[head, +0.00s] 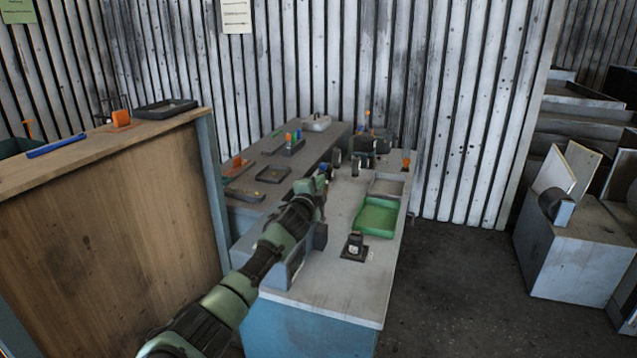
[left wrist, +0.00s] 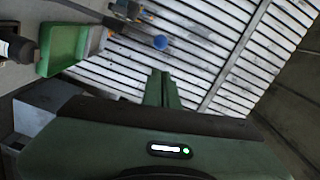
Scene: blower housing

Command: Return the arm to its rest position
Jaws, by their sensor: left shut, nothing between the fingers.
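My left arm (head: 245,285) reaches from the lower left over the grey workbench (head: 345,290) in the head view. My left gripper (head: 326,172) is at its far end, small and partly hidden by the wrist. In the left wrist view the green fingers of the left gripper (left wrist: 161,78) are together, with nothing held between them. They point toward the corrugated wall. My right gripper is in neither view.
A green tray (head: 376,217) lies on the bench right of my arm; it also shows in the left wrist view (left wrist: 62,50). A small dark device (head: 354,247) stands nearer. A wooden-topped counter (head: 85,160) stands left. Floor (head: 455,290) right of the bench is clear.

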